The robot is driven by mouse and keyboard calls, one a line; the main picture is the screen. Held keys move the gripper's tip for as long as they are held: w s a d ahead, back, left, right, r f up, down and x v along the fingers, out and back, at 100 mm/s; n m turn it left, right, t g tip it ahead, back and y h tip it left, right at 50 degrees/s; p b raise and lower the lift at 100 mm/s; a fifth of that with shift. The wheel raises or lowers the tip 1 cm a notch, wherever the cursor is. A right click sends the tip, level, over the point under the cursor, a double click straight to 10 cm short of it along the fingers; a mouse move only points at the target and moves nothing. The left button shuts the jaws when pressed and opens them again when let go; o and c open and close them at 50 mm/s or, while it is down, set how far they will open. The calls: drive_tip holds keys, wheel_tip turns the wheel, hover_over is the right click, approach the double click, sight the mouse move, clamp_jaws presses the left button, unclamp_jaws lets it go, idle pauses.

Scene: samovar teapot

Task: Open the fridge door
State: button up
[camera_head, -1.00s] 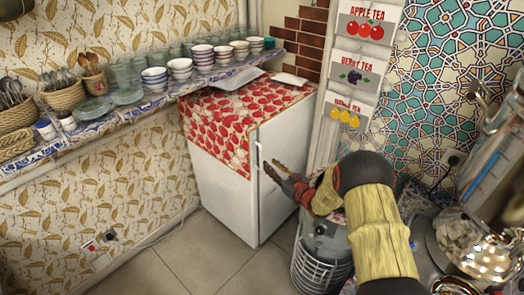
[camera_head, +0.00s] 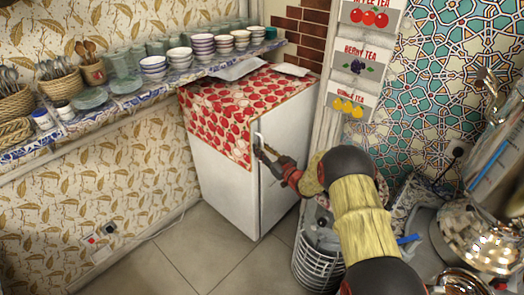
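The white fridge (camera_head: 222,190) stands on the floor against the patterned wall, with a red-and-white fruit-print cloth (camera_head: 225,105) over its top. Its door (camera_head: 278,199) is the face on the right and looks shut. A pale upright handle (camera_head: 258,139) is at the door's upper left edge. My gripper (camera_head: 264,152) is at the handle, its dark fingertips beside or around the handle's lower part. The fingers are small and overlap the handle, so I cannot tell whether they are closed on it.
A wire bin (camera_head: 316,264) stands on the floor right of the fridge, below my arm. A shelf (camera_head: 75,129) with bowls, glasses and baskets runs along the left wall. Metal ware (camera_head: 480,240) crowds the right side. Tiled floor (camera_head: 215,245) in front is clear.

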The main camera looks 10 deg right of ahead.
drive_tip(key=shift+c, duration=0.6)
clamp_jaws()
